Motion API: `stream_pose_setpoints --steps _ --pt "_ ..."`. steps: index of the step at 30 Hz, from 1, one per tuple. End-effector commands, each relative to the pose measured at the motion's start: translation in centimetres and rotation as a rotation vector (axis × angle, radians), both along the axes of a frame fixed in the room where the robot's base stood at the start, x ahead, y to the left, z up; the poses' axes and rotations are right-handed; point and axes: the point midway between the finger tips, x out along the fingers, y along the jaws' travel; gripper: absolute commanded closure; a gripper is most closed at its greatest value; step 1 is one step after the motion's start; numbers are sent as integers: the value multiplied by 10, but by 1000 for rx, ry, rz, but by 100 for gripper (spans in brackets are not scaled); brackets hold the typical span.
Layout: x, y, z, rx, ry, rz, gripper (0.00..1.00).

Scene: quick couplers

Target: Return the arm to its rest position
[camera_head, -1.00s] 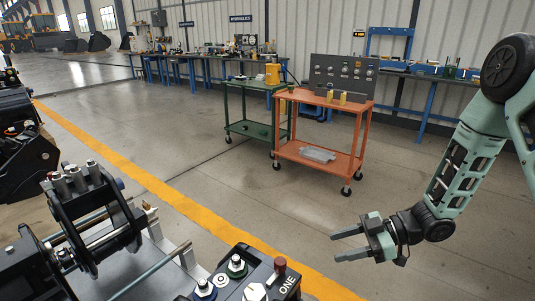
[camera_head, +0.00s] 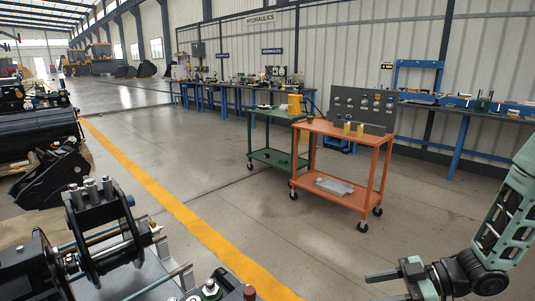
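My gripper (camera_head: 383,288) is at the lower right of the head view, at the end of my pale green arm. Its two grey fingers point left and stand apart, with nothing seen between them. The lower finger is partly cut off by the bottom edge. It is over the open floor, to the right of the machine with couplers (camera_head: 207,290). Only the upper part of that machine's coupler block shows at the bottom edge.
An orange cart (camera_head: 345,136) with a gauge panel (camera_head: 363,108) stands ahead, beside a green cart (camera_head: 270,157). Blue-legged workbenches (camera_head: 462,142) line the wall. A black roller attachment (camera_head: 100,228) is at lower left. A yellow line (camera_head: 170,204) crosses the floor. Floor before the carts is clear.

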Motion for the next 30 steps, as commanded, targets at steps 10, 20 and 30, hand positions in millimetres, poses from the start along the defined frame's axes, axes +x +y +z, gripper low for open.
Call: stream_pose_setpoints --steps 10,20,30 --pt "25 17 11 -150 -22 -84 50" --pt "50 42 41 -394 -23 -250 50" --pt "-18 83 116 -750 170 -545 50"
